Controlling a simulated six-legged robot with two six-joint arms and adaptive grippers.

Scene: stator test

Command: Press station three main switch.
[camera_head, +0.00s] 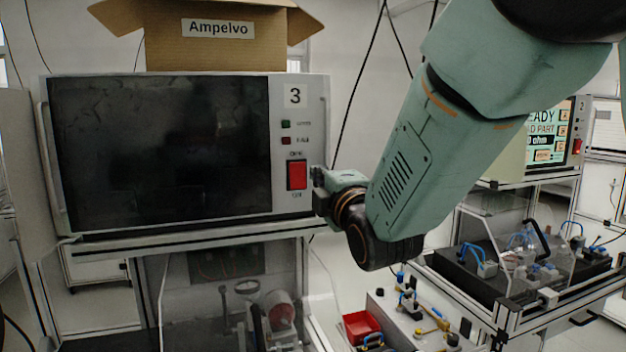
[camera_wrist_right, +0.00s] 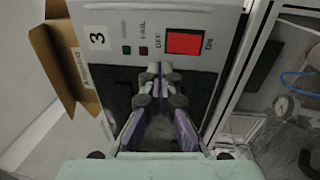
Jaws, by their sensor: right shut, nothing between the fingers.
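The station three main switch is a red rocker (camera_head: 297,176) on the right strip of the white panel marked 3, with lettering above and below it. It also shows in the right wrist view (camera_wrist_right: 185,42), between OFF and ON labels. My right gripper (camera_head: 322,190) is just right of the switch in the head view, seen side-on and partly hidden by its wrist. In the right wrist view its fingertips (camera_wrist_right: 158,72) are together and empty, pointing at the panel near the switch. Contact cannot be told. My left gripper is out of view.
The station's screen (camera_head: 160,150) is dark. A cardboard box (camera_head: 215,50) marked Ampelvo sits on top. Small green and red indicators are above the switch. A second station (camera_head: 545,135) with a lit screen stands at right. A red bin (camera_head: 362,327) is below.

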